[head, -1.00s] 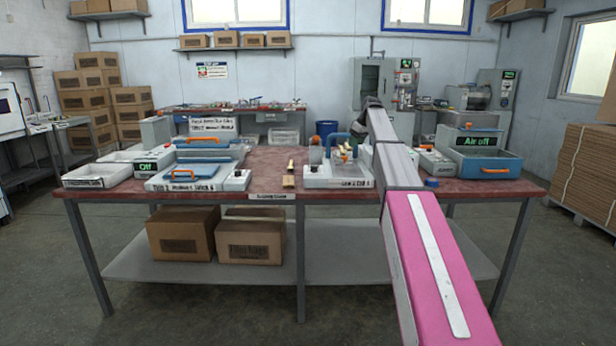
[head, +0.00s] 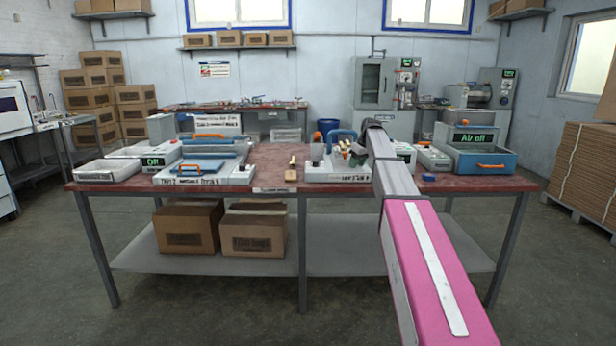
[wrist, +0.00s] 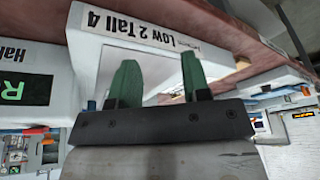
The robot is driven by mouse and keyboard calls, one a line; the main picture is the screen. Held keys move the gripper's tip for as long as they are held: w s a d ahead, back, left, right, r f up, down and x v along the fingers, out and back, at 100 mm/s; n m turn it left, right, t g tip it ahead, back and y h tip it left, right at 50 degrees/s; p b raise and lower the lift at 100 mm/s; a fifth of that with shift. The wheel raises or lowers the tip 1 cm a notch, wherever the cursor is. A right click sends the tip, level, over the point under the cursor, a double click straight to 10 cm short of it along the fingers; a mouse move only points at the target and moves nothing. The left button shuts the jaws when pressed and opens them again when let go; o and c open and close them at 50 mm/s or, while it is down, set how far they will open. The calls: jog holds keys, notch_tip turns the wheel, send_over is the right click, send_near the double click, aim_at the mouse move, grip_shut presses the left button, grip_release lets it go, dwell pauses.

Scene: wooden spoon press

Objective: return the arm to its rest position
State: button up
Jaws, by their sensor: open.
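My arm, grey and pink, reaches forward over the right half of the red-topped workbench (head: 276,160). In the wrist view my gripper (wrist: 153,78) shows two green fingers standing apart with nothing between them. The fingers are in front of a white station (wrist: 120,35) labelled "Low 2 Tall 4". In the head view the gripper is small and partly hidden by my own arm, near the white station (head: 318,175) right of the bench's middle.
White boxes and trays (head: 205,174) fill the bench's left side. A blue bin (head: 482,160) under an "Air off" display (head: 474,138) stands at the right end. Cardboard boxes (head: 188,228) sit on the lower shelf. The floor in front is clear.

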jog(key=s+a+f+m+g+h, duration=0.2)
jog(key=s+f+m, duration=0.2)
jog(key=s+f, duration=1.9)
jog(key=s+f+m, duration=0.1)
jog(key=s+f, duration=0.4)
jog(key=s, duration=0.6)
jog(key=s+f+m, duration=0.2)
jog(key=s+f, duration=0.4)
jog(key=s, duration=0.6)
jog(key=shift+a+m+g+h, duration=0.3)
jog(key=shift+g+h, duration=0.1)
